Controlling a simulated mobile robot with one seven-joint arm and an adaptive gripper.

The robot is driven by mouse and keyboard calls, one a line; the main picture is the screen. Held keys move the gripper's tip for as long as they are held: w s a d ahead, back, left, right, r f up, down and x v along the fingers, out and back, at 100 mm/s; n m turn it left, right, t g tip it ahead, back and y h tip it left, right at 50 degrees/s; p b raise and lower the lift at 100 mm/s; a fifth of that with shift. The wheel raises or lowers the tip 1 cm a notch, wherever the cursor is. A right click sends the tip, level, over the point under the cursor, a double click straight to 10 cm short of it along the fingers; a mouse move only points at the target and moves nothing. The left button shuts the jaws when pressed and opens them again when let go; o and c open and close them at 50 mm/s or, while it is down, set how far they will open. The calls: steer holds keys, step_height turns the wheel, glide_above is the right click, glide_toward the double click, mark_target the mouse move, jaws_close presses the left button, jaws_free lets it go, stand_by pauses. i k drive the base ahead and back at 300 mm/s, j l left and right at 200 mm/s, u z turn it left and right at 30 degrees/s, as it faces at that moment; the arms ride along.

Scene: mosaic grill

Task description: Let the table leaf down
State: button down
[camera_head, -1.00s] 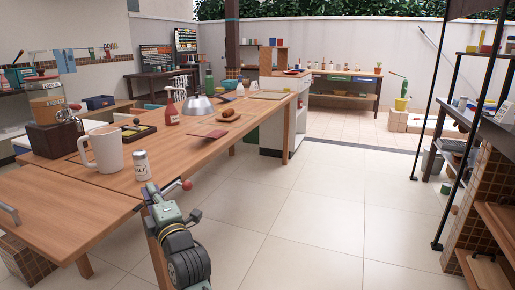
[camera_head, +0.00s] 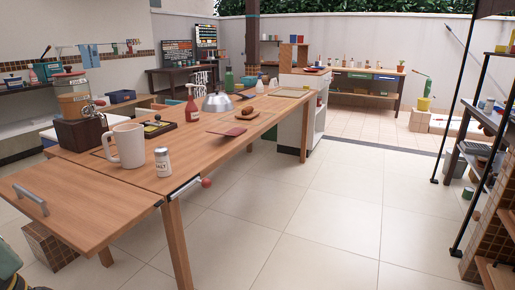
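The table leaf (camera_head: 95,215) extends from the near end of the long wooden table (camera_head: 190,160). It looks raised, about level with the tabletop. A metal bar handle (camera_head: 30,199) is on top of the leaf near its left end. A metal lever (camera_head: 184,189) with a red ball knob (camera_head: 207,182) sits at the table's right edge, close to the leaf joint and above a table leg. A green and dark part of my arm shows at the lower left picture edge. My gripper's fingers are not visible. Nothing touches the lever or the handle.
A white mug (camera_head: 125,146) and a salt shaker (camera_head: 162,161) stand on the table near the leaf joint. A dispenser (camera_head: 78,110) stands behind them. The leaf is bare except for its handle. The tiled floor (camera_head: 310,215) right of the table is clear; shelving stands far right.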

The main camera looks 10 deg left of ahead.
mark_target(87, 209)
steer(key=u, duration=1.35)
